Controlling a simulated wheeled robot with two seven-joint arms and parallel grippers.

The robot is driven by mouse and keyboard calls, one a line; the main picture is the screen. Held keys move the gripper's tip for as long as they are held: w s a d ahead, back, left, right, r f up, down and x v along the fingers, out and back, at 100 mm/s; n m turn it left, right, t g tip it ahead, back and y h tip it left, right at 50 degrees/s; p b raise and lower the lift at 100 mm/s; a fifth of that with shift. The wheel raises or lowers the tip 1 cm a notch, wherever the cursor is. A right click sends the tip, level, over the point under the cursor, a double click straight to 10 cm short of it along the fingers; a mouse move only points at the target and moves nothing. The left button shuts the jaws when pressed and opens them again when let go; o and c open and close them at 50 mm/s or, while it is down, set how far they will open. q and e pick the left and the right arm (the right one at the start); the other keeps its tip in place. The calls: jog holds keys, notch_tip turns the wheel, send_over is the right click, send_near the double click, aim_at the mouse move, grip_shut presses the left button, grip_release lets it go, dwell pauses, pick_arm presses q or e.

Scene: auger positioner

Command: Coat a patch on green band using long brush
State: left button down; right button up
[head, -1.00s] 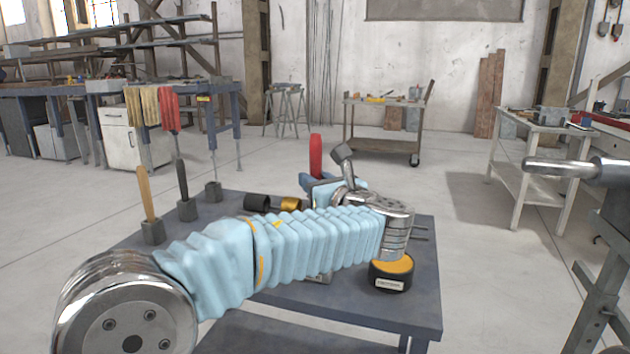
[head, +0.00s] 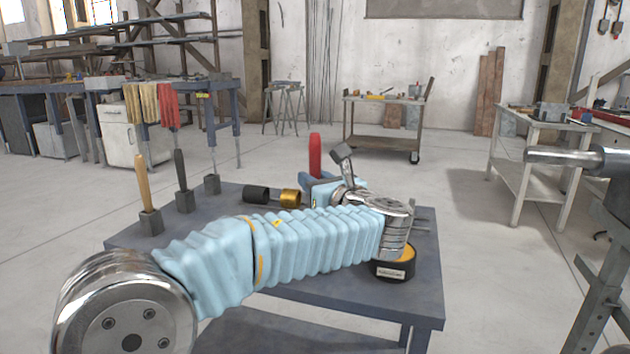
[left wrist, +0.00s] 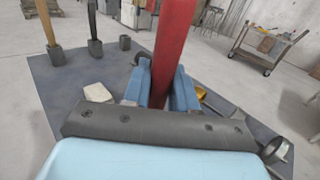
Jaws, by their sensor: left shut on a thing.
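My left gripper (head: 317,182) is shut on an upright red handle (head: 315,155) above the table. The red handle also rises between the fingers in the left wrist view (left wrist: 172,45); its lower end is hidden. A tan-handled tool (head: 143,185) and a dark-handled tool (head: 180,168) stand upright in grey block holders, left of the gripper. A third holder (head: 212,184) looks empty. I cannot make out a green band. A black cylinder (head: 256,194) and a gold ring-shaped piece (head: 290,198) lie behind my left arm. My right gripper is not in view.
The grey table (head: 420,300) carries these things. A black can with a yellow top (head: 398,268) stands partly behind my arm. A metal shaft on a stand (head: 565,156) is at the right. Open floor lies between the table and the white bench (head: 535,125).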

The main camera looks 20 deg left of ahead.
aim_at(318, 152)
pick_arm(q)
jog(key=shift+f+b, duration=0.3)
jog(key=shift+f, duration=0.2)
dwell(0.9)
notch_tip(318, 152, up, 5)
jog(key=p, duration=0.5)
jog(key=shift+r, duration=0.1)
notch_tip(318, 152, up, 2)
jog(key=shift+p, duration=1.2)
